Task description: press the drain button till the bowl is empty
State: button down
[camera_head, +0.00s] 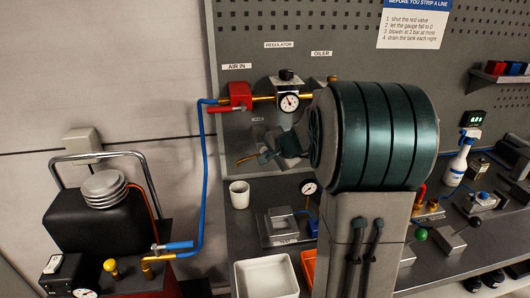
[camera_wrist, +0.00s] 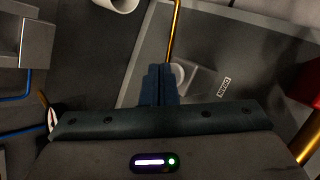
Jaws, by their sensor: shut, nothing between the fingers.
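The regulator (camera_head: 287,87) sits on the brass and red air line in the head view, with a round gauge on its front. I cannot make out its bowl or the liquid level. My gripper (camera_head: 264,157) is below the regulator, in front of the panel. In the wrist view my gripper (camera_wrist: 158,70) has its dark blue fingers together, with nothing between them. A pale round part (camera_wrist: 178,73) on a grey block shows just beside the fingertips, partly hidden by them. I cannot tell whether it is the drain button or whether the fingers touch it.
A thin brass tube (camera_head: 245,160) runs close to my fingertips. A white cup (camera_head: 239,194) and a white tray (camera_head: 266,277) stand below. A red valve (camera_head: 240,95) and a blue hose (camera_head: 204,170) are to the left. My arm hides the panel's middle.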

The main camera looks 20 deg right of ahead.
jog(key=shift+w, duration=0.4)
jog(key=shift+s, duration=0.15)
dwell(0.5)
jog(key=shift+s+a+b, duration=0.1)
jog(key=shift+s+b, duration=0.5)
jog(key=shift+s, duration=0.1)
jog(key=s+b, duration=0.1)
jog(key=s, duration=0.1)
jog(key=s+a+b, duration=0.1)
jog(key=s, duration=0.2)
dwell(0.5)
